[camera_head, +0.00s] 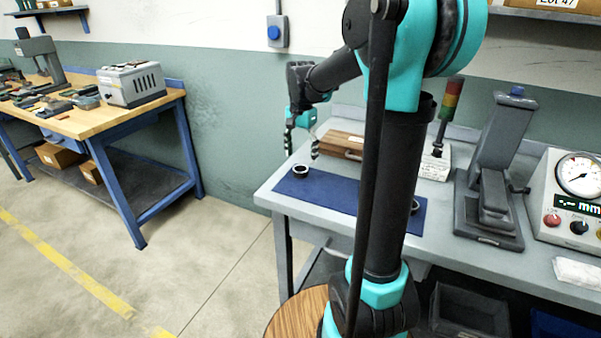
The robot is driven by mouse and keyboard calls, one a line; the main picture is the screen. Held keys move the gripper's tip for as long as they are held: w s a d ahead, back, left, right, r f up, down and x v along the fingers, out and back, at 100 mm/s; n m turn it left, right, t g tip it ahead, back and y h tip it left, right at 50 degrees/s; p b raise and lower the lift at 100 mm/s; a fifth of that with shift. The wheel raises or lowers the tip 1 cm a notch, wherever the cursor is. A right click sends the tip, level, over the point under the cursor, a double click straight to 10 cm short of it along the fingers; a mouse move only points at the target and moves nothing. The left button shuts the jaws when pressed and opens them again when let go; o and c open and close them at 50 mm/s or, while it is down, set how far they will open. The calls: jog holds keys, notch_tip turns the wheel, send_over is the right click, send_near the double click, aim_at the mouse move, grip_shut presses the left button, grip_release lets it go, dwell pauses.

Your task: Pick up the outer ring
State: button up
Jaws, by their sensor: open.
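A small dark metal ring (300,170) lies on the blue mat (330,191) near its left end. A second ring-like part (415,206) shows at the mat's right side, partly hidden behind my arm. I cannot tell from this view which is the outer ring. My gripper (302,150) is open and points down just above the left ring, with its fingers apart. It appears empty. The fingertips look a little higher than the ring, and I see no contact.
A wooden box (342,146) lies behind the mat, close to my gripper. A signal tower (448,115), a dark grey press-like device (490,185) and a gauge box (570,200) stand to the right. A wooden workbench (85,118) stands at the left, with open floor between.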

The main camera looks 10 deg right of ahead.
aim_at(300, 166)
notch_tip(300, 166, down, 5)
jog(key=shift+a, duration=0.1)
dwell(0.3)
jog(key=c, duration=1.3)
